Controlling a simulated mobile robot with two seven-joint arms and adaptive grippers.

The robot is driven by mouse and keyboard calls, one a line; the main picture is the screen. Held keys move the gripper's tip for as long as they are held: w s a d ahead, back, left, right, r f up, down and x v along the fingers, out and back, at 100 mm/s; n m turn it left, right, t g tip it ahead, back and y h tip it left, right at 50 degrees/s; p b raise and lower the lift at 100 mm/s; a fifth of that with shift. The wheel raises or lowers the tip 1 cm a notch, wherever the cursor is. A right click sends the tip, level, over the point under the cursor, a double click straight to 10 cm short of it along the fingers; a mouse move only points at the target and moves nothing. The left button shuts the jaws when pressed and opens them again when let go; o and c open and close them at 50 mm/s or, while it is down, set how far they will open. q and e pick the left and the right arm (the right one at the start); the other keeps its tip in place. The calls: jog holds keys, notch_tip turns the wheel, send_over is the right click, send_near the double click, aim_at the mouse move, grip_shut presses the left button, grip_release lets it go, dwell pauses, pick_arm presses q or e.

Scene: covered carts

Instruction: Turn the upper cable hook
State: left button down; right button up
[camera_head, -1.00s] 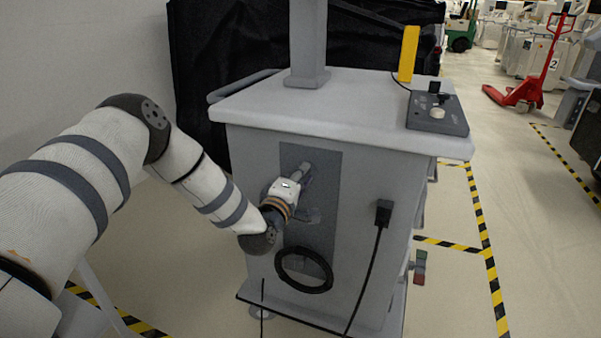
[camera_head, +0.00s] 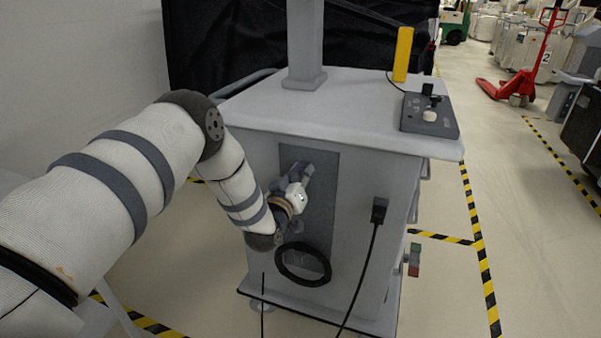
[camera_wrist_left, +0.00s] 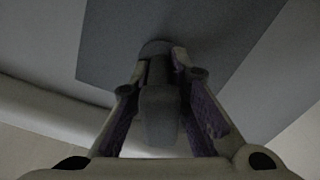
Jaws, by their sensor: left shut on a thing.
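The upper cable hook (camera_wrist_left: 160,115) is a grey piece that sticks out from the dark grey panel (camera_head: 322,205) on the cart's side. In the left wrist view it lies between the two fingers of my left gripper (camera_wrist_left: 165,82), which is shut on it. In the head view my left gripper (camera_head: 300,172) is at the upper part of the panel, tilted, and mostly hides the hook. A black cable coil (camera_head: 280,264) hangs at the lower part of the panel. My right gripper is not in view.
The grey cart (camera_head: 357,255) has a black plug with a cable (camera_head: 379,211) on its side. On its top are a post (camera_head: 305,45), a control box (camera_head: 430,117) and a yellow block (camera_head: 402,55). Free floor with striped tape lies to the right.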

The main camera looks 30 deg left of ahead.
pick_arm(q)
jog(key=m, duration=0.4)
jog(key=shift+d+r+m+p, duration=0.1)
jog(key=shift+r+m+p, duration=0.05)
jog(key=shift+m+p, duration=0.2)
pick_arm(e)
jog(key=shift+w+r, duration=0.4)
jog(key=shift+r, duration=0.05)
pick_arm(q)
jog(key=c, duration=1.6)
grip_release()
jog(key=v, duration=1.2)
